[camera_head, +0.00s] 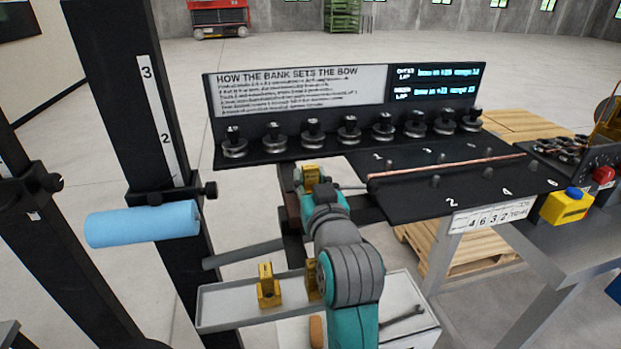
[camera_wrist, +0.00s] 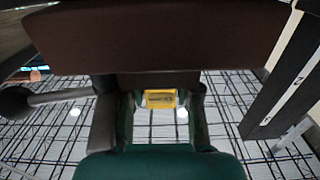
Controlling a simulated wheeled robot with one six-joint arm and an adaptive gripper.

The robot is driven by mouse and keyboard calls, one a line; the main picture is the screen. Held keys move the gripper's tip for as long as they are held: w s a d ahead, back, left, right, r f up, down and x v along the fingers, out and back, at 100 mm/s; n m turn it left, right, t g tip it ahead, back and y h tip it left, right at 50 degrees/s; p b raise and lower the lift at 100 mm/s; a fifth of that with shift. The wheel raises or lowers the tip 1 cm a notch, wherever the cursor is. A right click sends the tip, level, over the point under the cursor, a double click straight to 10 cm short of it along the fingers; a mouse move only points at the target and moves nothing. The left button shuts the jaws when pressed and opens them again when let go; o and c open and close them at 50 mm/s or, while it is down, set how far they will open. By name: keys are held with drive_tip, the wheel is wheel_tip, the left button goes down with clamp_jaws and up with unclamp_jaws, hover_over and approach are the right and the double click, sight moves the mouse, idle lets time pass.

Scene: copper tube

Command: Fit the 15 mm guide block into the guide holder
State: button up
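A yellow-brass guide block (camera_head: 309,176) is at the far end of my arm, against a dark brown upright part (camera_head: 290,213) that may be the guide holder. In the wrist view, the block (camera_wrist: 160,98) lies between the two fingers of my gripper (camera_wrist: 163,112), under a broad dark brown body (camera_wrist: 150,38). The fingers stand apart on both sides of it. Whether they touch it, and whether it is seated, is not clear. Two more brass blocks, one upright (camera_head: 268,286) and one partly behind my arm (camera_head: 313,282), stand on a pale tray (camera_head: 225,307). Their size markings are not legible.
A black bench plate (camera_head: 450,195) carries a copper tube (camera_head: 450,167), with a sign board (camera_head: 300,92) and several rollers behind. A blue cylinder (camera_head: 142,226) sticks out from a black post (camera_head: 135,110) at left. A dark rod (camera_head: 243,254) runs above the tray.

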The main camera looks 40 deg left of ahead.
sight(309, 167)
drive_tip(key=o, duration=0.3)
drive_tip(key=shift+f, duration=0.25)
drive_tip(key=shift+o, duration=0.2)
wheel_tip(309, 167, up, 10)
drive_tip(key=shift+s+a+r, duration=0.1)
drive_tip(key=shift+a+r, duration=0.05)
drive_tip(key=shift+r, duration=0.1)
idle(0.4)
